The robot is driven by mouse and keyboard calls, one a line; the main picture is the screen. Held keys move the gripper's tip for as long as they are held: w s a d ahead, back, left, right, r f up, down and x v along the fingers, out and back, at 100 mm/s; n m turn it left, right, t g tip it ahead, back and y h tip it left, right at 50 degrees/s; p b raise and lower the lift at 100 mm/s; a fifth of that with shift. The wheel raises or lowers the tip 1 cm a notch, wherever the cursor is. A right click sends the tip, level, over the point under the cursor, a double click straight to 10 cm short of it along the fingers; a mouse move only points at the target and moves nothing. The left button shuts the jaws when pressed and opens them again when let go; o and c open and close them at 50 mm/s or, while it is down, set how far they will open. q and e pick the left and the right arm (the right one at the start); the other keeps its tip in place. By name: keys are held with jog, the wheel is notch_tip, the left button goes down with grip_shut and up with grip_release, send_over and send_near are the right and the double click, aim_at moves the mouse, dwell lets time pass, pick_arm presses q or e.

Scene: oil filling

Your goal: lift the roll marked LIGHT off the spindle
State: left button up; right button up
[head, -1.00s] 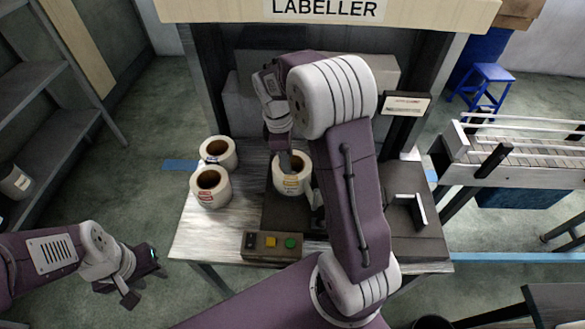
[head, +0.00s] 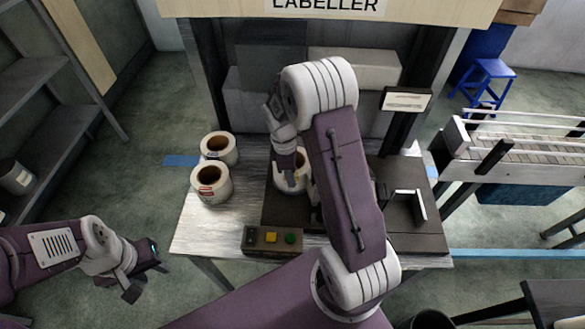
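My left gripper (head: 147,271) is open and empty, off the table's left front corner.
Two more white rolls stand on the table's left side, one behind (head: 230,153) and one with a red label in front (head: 212,193). A button box (head: 272,240) lies at the front edge. A dark labeller plate (head: 412,235) fills the right side.

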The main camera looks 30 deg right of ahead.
grip_shut()
dwell(1.2)
